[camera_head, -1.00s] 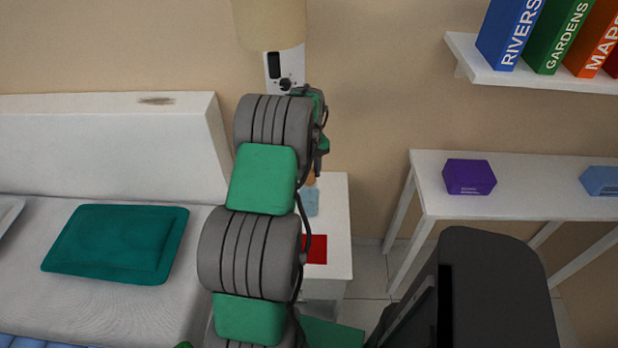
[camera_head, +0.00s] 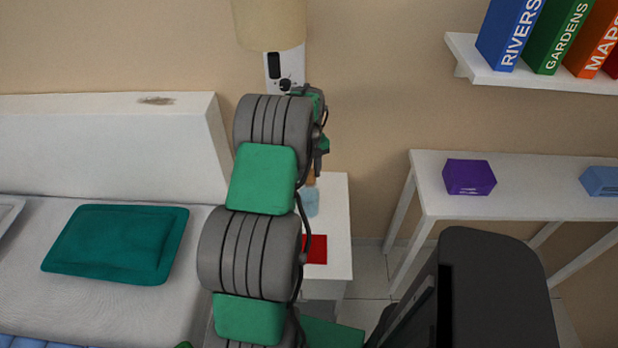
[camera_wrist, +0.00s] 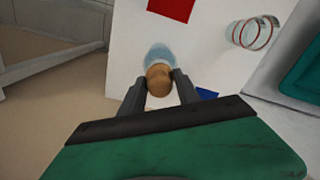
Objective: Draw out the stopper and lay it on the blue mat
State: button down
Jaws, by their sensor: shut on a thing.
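The brown stopper (camera_wrist: 159,80) is between my gripper's two fingers (camera_wrist: 160,84) in the wrist view, and the gripper is shut on it. The pale blue bottle (camera_wrist: 158,55) stands on the white table right behind the stopper in that view. I cannot tell whether the stopper is still seated in its neck. In the head view the stopper (camera_head: 311,179) shows just above the bottle (camera_head: 310,203), below my gripper (camera_head: 318,163), partly hidden by my arm. A corner of the blue mat (camera_wrist: 207,94) shows beside the right finger; the rest is hidden.
A red mat (camera_wrist: 172,8) lies on the same white table (camera_head: 337,215). A clear glass with a red ring (camera_wrist: 252,33) is also on it.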

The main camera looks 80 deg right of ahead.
jog(key=shift+r+p, duration=0.55)
jog(key=shift+r, duration=0.65)
dwell(0.5)
jog(key=shift+r+p, duration=1.15)
jog(key=shift+r, duration=0.8)
jog(key=shift+f, duration=0.1)
